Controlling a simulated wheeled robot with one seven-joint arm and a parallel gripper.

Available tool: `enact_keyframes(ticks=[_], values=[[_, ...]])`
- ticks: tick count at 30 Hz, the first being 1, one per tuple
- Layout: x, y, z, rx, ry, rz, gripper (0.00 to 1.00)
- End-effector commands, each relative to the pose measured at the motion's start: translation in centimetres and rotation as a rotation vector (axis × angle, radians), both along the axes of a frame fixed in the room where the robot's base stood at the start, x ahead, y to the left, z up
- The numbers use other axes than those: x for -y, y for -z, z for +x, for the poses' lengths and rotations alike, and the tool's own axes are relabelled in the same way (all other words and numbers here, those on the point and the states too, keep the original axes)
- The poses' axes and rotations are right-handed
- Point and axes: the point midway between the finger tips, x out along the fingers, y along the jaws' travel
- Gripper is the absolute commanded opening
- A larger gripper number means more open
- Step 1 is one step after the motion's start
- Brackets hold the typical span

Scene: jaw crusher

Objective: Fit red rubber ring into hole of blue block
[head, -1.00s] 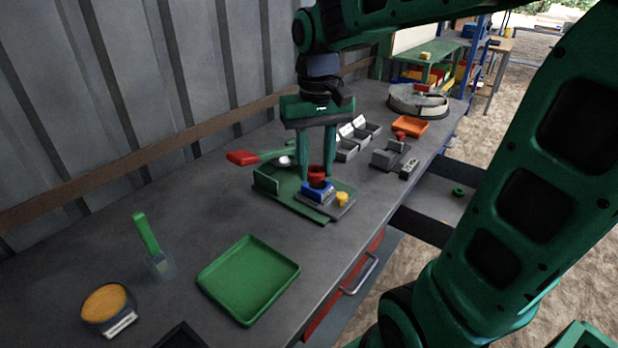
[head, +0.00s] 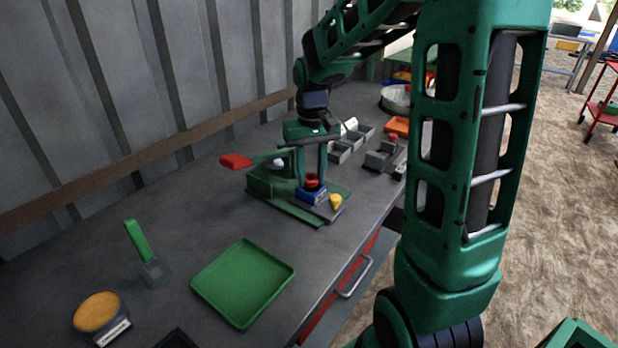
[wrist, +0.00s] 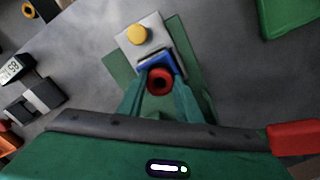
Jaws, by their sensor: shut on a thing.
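My gripper (head: 312,176) points down, shut on the red rubber ring (head: 312,184). The ring is right at the top of the blue block (head: 311,197); whether it touches the block or has entered the hole cannot be told. In the wrist view the ring (wrist: 159,80) shows between my green fingertips (wrist: 160,88), with a dark opening in its middle. It overlaps the near edge of the blue block (wrist: 155,62), and the block's hole is hidden. The block sits on a grey plate with a yellow knob (head: 336,201).
A green fixture (head: 262,184) with a red-handled lever (head: 235,161) stands beside my gripper. Grey bins (head: 345,150) and an orange tray (head: 397,126) lie behind.

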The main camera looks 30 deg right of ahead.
Motion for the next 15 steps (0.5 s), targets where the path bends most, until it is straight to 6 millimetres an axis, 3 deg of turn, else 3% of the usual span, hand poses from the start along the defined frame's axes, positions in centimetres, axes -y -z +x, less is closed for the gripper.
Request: enact_keyframes(ticks=[3, 15], values=[[0.0, 1.1, 0.0, -0.001, 0.0, 0.0, 0.11], [-0.2, 1.9, -0.1, -0.006, -0.001, 0.0, 0.11]])
